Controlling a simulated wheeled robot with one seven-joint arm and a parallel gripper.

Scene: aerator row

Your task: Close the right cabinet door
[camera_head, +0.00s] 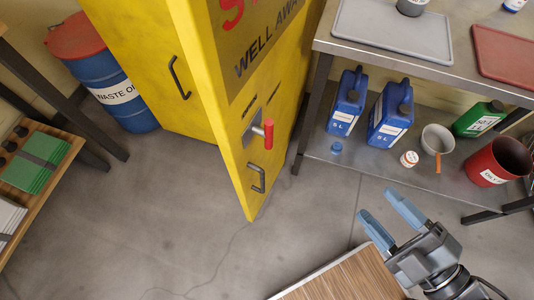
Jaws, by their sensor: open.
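The yellow cabinet (150,70) stands at the top left, and its left door with a dark handle (179,78) looks shut. The right cabinet door (285,75) stands open, swung out towards me, with its lettered face turned to the right. On it are a red-tipped lever (268,134) and a grey pull handle (256,178) near the lower free edge. The cabinet inside behind this door is hidden. My gripper (376,202) is at the lower right, fingers apart with nothing between them, well to the right of the door and not touching it.
A metal bench with a lower shelf (330,170) holds blue jugs, a red bucket and other containers, close right of the door. A wooden top (345,278) is at the bottom. A blue drum (125,100) and a wooden rack (40,195) stand left. The floor (150,220) is clear.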

